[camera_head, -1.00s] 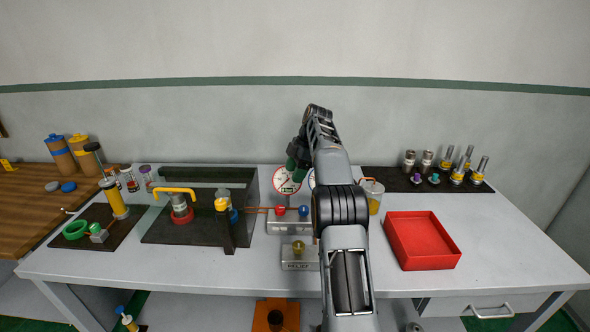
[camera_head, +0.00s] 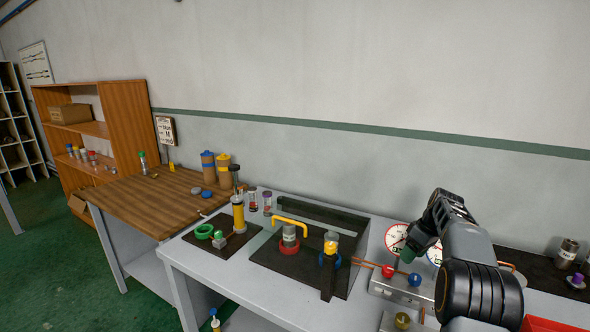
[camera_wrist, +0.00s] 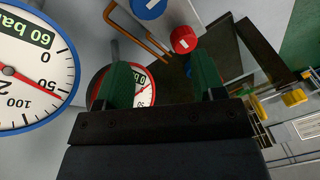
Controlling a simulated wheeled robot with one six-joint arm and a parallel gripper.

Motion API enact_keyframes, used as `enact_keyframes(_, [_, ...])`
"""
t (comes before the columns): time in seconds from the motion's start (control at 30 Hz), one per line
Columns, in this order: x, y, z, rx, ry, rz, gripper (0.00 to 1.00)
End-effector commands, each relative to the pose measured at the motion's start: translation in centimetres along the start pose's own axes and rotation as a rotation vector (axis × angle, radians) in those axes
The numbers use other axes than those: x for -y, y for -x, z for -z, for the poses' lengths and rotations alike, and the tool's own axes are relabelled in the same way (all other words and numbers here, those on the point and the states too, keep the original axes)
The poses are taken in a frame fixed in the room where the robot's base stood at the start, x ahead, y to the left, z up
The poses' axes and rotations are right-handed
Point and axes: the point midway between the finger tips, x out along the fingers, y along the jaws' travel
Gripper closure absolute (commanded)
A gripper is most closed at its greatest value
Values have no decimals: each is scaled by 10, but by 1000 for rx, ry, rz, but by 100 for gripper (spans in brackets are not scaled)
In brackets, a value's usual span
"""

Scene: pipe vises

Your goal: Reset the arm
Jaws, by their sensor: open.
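My gripper (camera_wrist: 162,88) shows in the wrist view with its two green fingers apart and nothing between them. In the head view my gripper (camera_head: 420,250) is at the end of the raised, folded arm, partly turned away, in front of the gauges at the right. A red-rimmed gauge (camera_wrist: 139,75) shows behind the fingers in the wrist view. A blue-rimmed gauge (camera_wrist: 35,70) fills the left of that view. Both gauges stand on the grey bench; the red-rimmed one (camera_head: 396,238) shows beside my arm.
A red knob (camera_head: 388,271) and a blue knob (camera_head: 414,279) sit on the metal block below the gauges. A dark tray with two vises (camera_head: 290,235) stands left of them. A wooden table (camera_head: 165,200) and shelf (camera_head: 125,125) are further left. Green floor is open at left.

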Motion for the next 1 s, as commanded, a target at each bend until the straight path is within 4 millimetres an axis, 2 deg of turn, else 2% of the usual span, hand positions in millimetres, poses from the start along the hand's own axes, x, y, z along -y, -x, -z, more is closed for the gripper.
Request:
enact_keyframes(0.17, [53, -10, -17, 45, -346, -82, 37])
enact_keyframes(0.3, [113, -15, -38, 49, -551, -163, 37])
enact_keyframes(0.43, [175, -21, -67, 27, -673, -233, 37])
enact_keyframes(0.6, [245, -32, -108, -21, -707, -295, 37])
enact_keyframes(0.7, [275, -38, -128, -40, -663, -312, 37])
enact_keyframes(0.8, [296, -39, -141, -58, -614, -321, 37])
enact_keyframes(1.0, [316, -26, -140, -132, -549, -333, 37])
